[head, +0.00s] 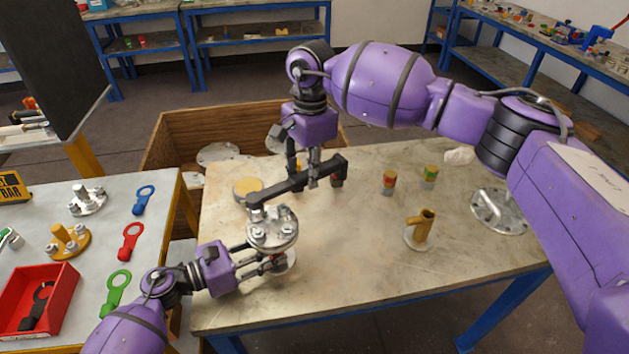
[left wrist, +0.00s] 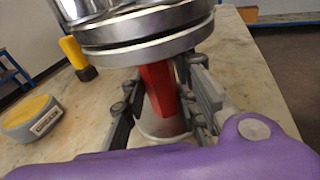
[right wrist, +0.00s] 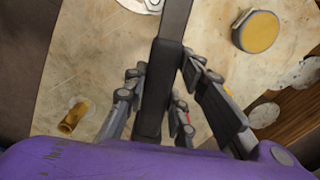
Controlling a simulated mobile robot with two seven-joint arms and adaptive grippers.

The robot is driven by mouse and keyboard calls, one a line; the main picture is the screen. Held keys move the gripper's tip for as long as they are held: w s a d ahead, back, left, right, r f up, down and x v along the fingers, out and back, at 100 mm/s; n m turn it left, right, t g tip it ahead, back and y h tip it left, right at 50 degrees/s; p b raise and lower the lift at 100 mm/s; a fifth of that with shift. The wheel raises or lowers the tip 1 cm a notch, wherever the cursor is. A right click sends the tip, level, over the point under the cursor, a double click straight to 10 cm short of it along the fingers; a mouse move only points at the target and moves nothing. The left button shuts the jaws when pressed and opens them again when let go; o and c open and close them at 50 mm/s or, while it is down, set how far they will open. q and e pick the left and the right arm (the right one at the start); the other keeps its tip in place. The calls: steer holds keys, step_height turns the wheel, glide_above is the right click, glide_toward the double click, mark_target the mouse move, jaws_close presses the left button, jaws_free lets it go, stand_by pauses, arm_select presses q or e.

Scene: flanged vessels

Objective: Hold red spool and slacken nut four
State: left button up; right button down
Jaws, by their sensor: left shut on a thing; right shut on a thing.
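The red spool (left wrist: 160,88) stands on the stone-topped table, with silver bolted flanges (head: 272,230) at its top. Its red neck shows in the left wrist view; in the head view it is mostly hidden. My left gripper (head: 266,265) is shut around this neck, below the flanges. My right gripper (head: 317,174) is shut on a dark bar-like wrench (head: 290,184), which also shows in the right wrist view (right wrist: 165,75). The wrench's far end is down at the flange's back left edge, over a nut. I cannot read the nut's number or see how the wrench fits on it.
A yellow-topped round pot (head: 247,187) stands behind the spool. A brass pipe piece (head: 420,228) and small coloured cylinders (head: 388,180) stand to the right. A wooden crate (head: 180,140) is behind. The left table holds a red bin (head: 64,275) and coloured wrenches (head: 130,242).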

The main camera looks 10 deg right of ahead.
steer(key=shift+w+a+n, duration=0.3)
steer(key=shift+w+n, duration=0.1)
steer(key=shift+w, duration=0.1)
steer(key=shift+s+d+r, duration=0.1)
steer(key=shift+r, duration=2.5)
arm_select(q)
steer(key=o, duration=1.1)
steer(key=v, duration=1.2)
